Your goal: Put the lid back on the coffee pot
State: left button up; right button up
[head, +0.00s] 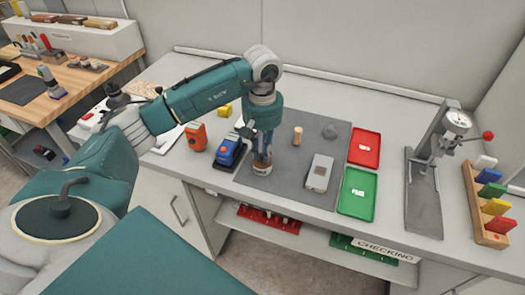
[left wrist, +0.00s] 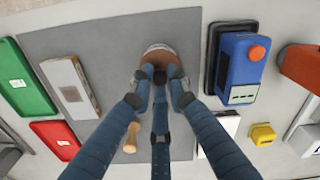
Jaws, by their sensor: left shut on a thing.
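My left gripper (head: 262,152) points down over the front left part of the grey mat (head: 297,190). Its blue fingers (left wrist: 160,78) are shut on a small round brown thing with a pale metallic rim (head: 261,170), near the mat's front edge. The round thing also shows in the left wrist view (left wrist: 160,50), partly hidden by the fingertips. I cannot tell whether it touches the mat. I see nothing that I can make out as a coffee pot or its lid. My right gripper is not in view.
A blue device (head: 229,151) stands close left of the gripper, an orange one (head: 196,136) beyond. A wooden peg (head: 297,136), grey lump (head: 330,131) and silver box (head: 319,172) are on the mat. Red (head: 364,147) and green (head: 357,194) trays lie right. A gauge stand (head: 424,200) is farther right.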

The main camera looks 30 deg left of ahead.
pick_arm(q)
jog(key=o, duration=1.2)
jog(key=shift+o, duration=0.2)
jog(key=shift+r, duration=0.1)
jog(key=shift+r+p, duration=1.85)
jog(key=shift+r, duration=1.55)
grip_shut()
jog(key=shift+f, duration=0.1)
